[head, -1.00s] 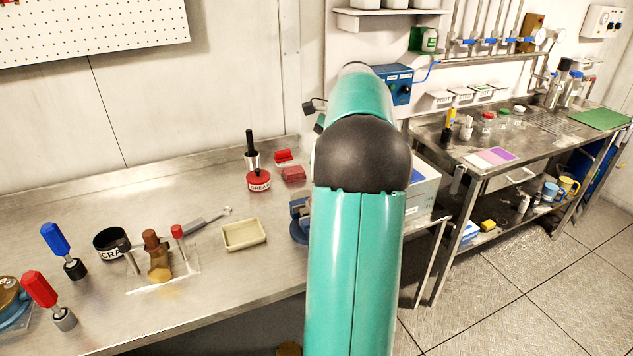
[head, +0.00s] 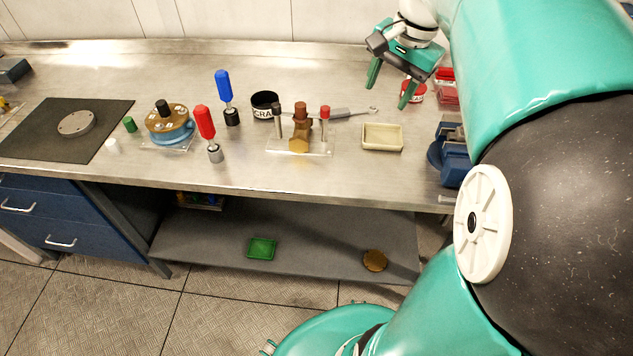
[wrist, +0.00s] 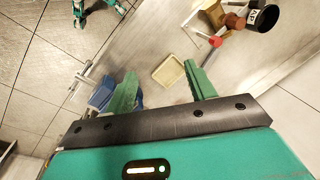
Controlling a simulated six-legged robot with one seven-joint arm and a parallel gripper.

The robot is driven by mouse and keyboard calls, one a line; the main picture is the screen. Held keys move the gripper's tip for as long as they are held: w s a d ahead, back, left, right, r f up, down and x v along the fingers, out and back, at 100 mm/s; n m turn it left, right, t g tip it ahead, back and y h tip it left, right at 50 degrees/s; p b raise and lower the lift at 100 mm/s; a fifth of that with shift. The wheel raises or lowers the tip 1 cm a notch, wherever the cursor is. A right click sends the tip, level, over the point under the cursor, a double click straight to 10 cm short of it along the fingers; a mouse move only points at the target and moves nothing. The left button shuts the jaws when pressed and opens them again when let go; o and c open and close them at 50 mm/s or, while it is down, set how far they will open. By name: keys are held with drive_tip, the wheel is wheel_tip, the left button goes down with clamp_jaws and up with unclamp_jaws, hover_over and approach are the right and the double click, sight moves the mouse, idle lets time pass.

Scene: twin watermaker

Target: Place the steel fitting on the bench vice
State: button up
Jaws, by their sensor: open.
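The blue bench vice (head: 452,160) stands at the front edge of the bench, on the right and partly cut off by my arm. In the wrist view the vice (wrist: 102,95) shows partly behind the left finger. My gripper (head: 388,97) is open and empty above the bench, up and left of the vice in the head view. In the wrist view the cream tray lies beyond the open fingers (wrist: 160,75). I cannot tell for sure which thing is the steel fitting. A round grey metal disc (head: 76,123) lies on a black mat at the far left.
The empty cream tray (head: 382,138) sits left of the vice. Left of it stand a brass valve piece (head: 301,130), a black cup (head: 265,105), red and blue screwdrivers (head: 206,125) and a blue-brown round housing (head: 168,125). A shelf (head: 320,240) runs below.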

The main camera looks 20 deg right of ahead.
drive_tip(key=s+a+f+n+t, duration=0.1)
drive_tip(key=s+a+f+n, duration=0.1)
drive_tip(key=a, duration=0.4)
drive_tip(key=s+a+f+n+t, duration=0.1)
drive_tip(key=s+a+f+n, duration=0.1)
drive_tip(key=s+a+n, duration=0.3)
drive_tip(key=s+a+f+n+t, duration=0.1)
drive_tip(key=s+a+f+n, duration=0.2)
drive_tip(key=a+n, duration=0.2)
drive_tip(key=a, duration=0.3)
drive_tip(key=shift+s+t+h, duration=0.2)
drive_tip(key=shift+t+h, duration=0.1)
drive_tip(key=shift+h, duration=0.1)
